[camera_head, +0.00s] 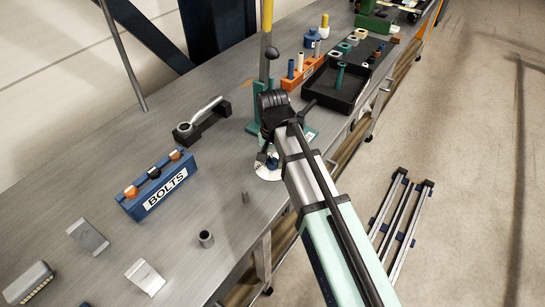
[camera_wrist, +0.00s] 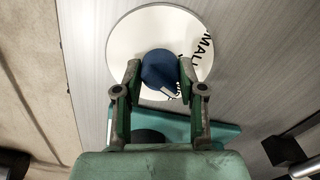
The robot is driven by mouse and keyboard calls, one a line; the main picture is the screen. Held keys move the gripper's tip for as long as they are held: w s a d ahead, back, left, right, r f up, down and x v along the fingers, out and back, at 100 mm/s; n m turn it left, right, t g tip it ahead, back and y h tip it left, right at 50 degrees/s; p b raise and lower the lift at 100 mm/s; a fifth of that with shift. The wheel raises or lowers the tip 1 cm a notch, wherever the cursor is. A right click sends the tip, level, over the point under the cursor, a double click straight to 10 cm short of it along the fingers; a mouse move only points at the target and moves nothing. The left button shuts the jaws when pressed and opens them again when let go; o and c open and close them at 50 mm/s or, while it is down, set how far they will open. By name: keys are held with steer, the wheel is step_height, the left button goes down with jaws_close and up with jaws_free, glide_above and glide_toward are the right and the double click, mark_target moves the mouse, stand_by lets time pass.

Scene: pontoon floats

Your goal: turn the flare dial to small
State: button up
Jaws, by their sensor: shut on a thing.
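The flare dial is a round white plate (camera_wrist: 128,40) with black lettering and a dark blue knob (camera_wrist: 158,66) at its middle. In the wrist view, letters reading as part of "SMALL" run down the plate's right side; other letters are partly hidden by my gripper. A pale mark on the knob points down and slightly right. My gripper (camera_wrist: 159,72) is shut on the knob, one finger on each side. In the head view, the white plate (camera_head: 264,173) shows below my gripper (camera_head: 268,155), which hides much of the dial.
A teal stand with an upright lever (camera_head: 266,75) is just behind my gripper. A black tray (camera_head: 335,87) lies to the right, and a blue BOLTS rack (camera_head: 158,187) to the left. A wrench on a black holder (camera_head: 203,122) lies back left. Small metal cylinders (camera_head: 206,239) stand nearer.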

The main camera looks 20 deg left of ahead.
mark_target(272, 158)
steer(key=n+p, duration=0.1)
steer(key=n, duration=0.2)
steer(key=shift+n, duration=0.4)
steer(key=n+p, duration=0.1)
steer(key=n, duration=0.2)
steer(key=shift+n, duration=0.3)
steer(key=n+p, duration=0.1)
steer(key=n, duration=0.5)
steer(key=shift+f+n, duration=0.1)
steer(key=shift+n, duration=0.3)
steer(key=o, duration=1.1)
steer(key=shift+o, duration=0.2)
step_height(272, 158, up, 12)
